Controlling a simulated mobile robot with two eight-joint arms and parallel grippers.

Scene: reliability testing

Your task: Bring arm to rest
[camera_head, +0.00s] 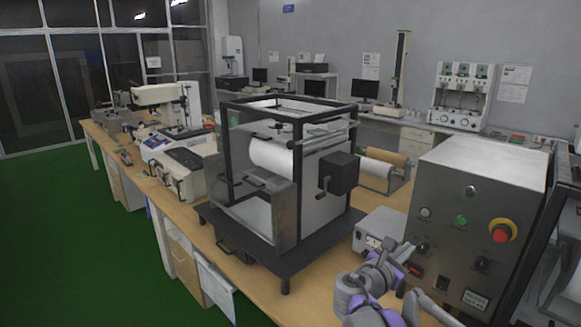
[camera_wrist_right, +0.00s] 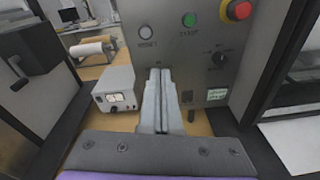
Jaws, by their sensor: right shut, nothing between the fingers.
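My right arm, grey and purple, comes in at the bottom right of the head view. Its gripper (camera_head: 404,254) is in front of the grey control box (camera_head: 478,190), near that box's lower left side. In the right wrist view the two grey fingers of the gripper (camera_wrist_right: 160,76) are together, with nothing between them. They point at the panel of the control box (camera_wrist_right: 185,50). I cannot tell whether they touch it. My left gripper is not in view.
A black-framed machine with a white roll (camera_head: 272,157) stands on the wooden bench (camera_head: 185,235). A small white instrument box (camera_head: 378,232) sits between it and the control box. The panel carries a red stop button (camera_head: 501,234). Green floor (camera_head: 60,230) lies open at left.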

